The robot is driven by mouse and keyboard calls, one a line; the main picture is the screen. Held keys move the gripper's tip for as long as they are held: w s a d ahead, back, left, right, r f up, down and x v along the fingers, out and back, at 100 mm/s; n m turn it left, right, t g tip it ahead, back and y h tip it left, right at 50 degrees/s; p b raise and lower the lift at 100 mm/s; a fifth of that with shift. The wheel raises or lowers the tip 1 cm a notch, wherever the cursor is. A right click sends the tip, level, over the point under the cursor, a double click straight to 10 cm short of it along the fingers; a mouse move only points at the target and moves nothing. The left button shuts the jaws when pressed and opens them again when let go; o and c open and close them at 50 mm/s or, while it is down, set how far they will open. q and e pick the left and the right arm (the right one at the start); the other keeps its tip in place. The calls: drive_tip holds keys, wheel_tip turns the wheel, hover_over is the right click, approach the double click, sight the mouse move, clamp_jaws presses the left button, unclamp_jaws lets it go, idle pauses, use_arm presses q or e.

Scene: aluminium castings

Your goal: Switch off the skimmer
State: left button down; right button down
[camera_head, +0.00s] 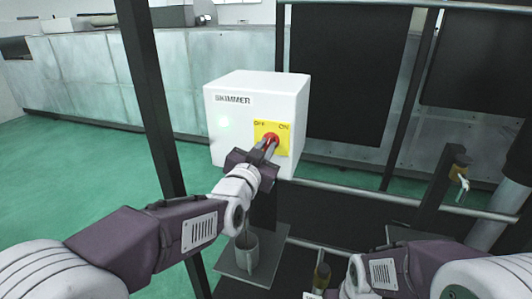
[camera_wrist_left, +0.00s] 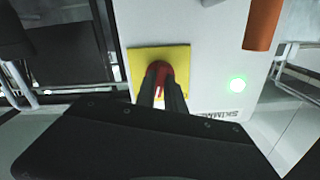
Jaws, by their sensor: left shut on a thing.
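The skimmer box (camera_head: 226,120) is white and carries the label SKIMMER. A green light (camera_head: 224,122) glows on its front, and the light also shows in the left wrist view (camera_wrist_left: 237,84). A yellow plate (camera_head: 284,136) marked OFF and ON holds a red rotary switch (camera_head: 271,138). My left gripper (camera_head: 268,146) is shut on the red switch, its fingers on either side of the knob. In the left wrist view the fingers hide part of the switch (camera_wrist_left: 158,72). The switch's exact angle is hard to tell.
A dark post (camera_head: 150,100) stands left of the box. Metal rails (camera_head: 350,192) run to its right. A grey cup (camera_head: 247,250) stands on a small shelf (camera_head: 268,268) below the box. Green floor (camera_head: 60,180) is open at the left.

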use_arm(q)
drive_tip(key=n+b, duration=0.1)
drive_tip(key=n, duration=0.1)
drive_tip(key=n+b, duration=0.3)
drive_tip(key=shift+f+n, duration=0.25)
drive_tip(key=shift+n, duration=0.05)
drive_tip(key=shift+r+n+b, duration=0.15)
drive_tip(key=shift+n+b, duration=1.05)
drive_tip(key=shift+n, duration=0.6)
drive_tip(key=c, duration=1.4)
unclamp_jaws()
drive_tip(key=shift+c, duration=0.2)
drive_tip(key=shift+r, duration=0.1)
